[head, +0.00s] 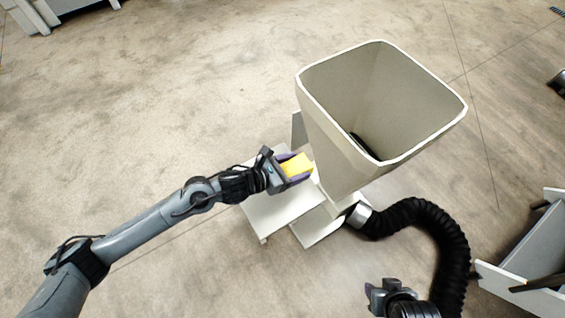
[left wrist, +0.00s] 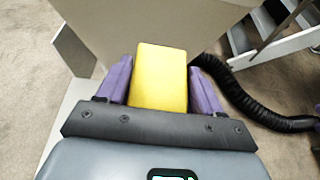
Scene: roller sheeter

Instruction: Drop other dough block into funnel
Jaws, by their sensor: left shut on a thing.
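A yellow dough block (head: 297,165) is held between the purple fingers of my left gripper (head: 293,170). The block (left wrist: 159,77) also shows upright in the middle of the left wrist view, with a finger on each side. The large white funnel (head: 328,138) stands just right of the gripper, its wide square mouth facing up. The block and gripper are beside the funnel's outer wall, below its rim. I cannot tell whether the block touches the wall.
A white platform (head: 282,212) lies under the left gripper, at the funnel's base. A black corrugated hose (head: 435,220) curves from the base to the right. A grey-white structure (head: 530,255) stands at the right edge.

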